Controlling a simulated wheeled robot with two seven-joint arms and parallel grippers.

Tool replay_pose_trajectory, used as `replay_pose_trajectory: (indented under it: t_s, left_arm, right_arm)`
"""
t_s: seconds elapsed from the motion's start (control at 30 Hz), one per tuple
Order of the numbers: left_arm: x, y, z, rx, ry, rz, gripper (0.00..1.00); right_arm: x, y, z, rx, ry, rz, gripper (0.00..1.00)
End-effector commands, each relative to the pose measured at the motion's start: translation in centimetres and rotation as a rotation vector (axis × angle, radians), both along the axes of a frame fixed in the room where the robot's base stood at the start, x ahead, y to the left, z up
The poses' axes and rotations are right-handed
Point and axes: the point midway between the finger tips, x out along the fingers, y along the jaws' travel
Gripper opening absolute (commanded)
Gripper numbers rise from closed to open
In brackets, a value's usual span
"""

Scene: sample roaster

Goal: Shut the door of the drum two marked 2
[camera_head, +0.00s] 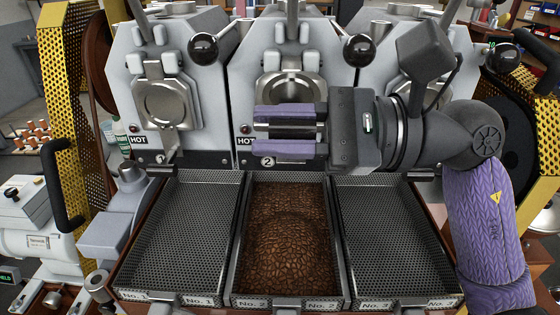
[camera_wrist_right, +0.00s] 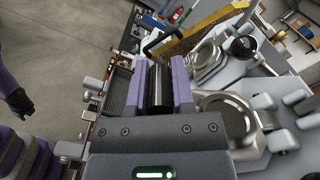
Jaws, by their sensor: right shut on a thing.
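Drum two (camera_head: 247,75) is the middle grey drum front, marked 2 (camera_head: 267,161). Its round metal door (camera_head: 291,88) shows above my right gripper (camera_head: 264,129), which hides the lower part. A round metal piece at the drum also shows in the right wrist view (camera_wrist_right: 228,113). I cannot tell from these frames how far the door stands open. My right gripper comes in from the right, lying level across the drum front. Its purple fingers are shut on a dark cylindrical handle, seen between them in the right wrist view (camera_wrist_right: 158,85). My left gripper is not seen.
Below are mesh trays: tray No. 1 (camera_head: 190,225) and the right tray (camera_head: 395,235) are empty, and tray No. 2 (camera_head: 238,265) holds brown beans. Black ball levers (camera_head: 204,47) (camera_head: 359,50) stick out above. Drum one (camera_head: 130,75) stands left.

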Motion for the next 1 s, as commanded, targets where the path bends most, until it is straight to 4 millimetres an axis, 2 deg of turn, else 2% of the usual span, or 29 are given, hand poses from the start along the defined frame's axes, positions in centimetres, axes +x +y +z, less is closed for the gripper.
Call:
replay_pose_trajectory:
  t_s: [0.03,0.3,0.6,1.0]
  left_arm:
    - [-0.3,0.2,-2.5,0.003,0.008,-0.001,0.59]
    - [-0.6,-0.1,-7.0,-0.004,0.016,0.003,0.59]
    - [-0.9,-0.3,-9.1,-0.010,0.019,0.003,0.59]
    - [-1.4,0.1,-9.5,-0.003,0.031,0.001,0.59]
  right_arm:
    - [0.1,0.0,-1.9,-0.001,-0.039,-0.001,0.00]
    - [0.5,0.0,-4.1,0.000,-0.231,0.000,0.00]
    - [1.1,0.0,-5.2,0.001,-0.264,-0.001,0.00]
    - [1.2,0.0,-5.4,0.000,-0.262,0.000,0.00]
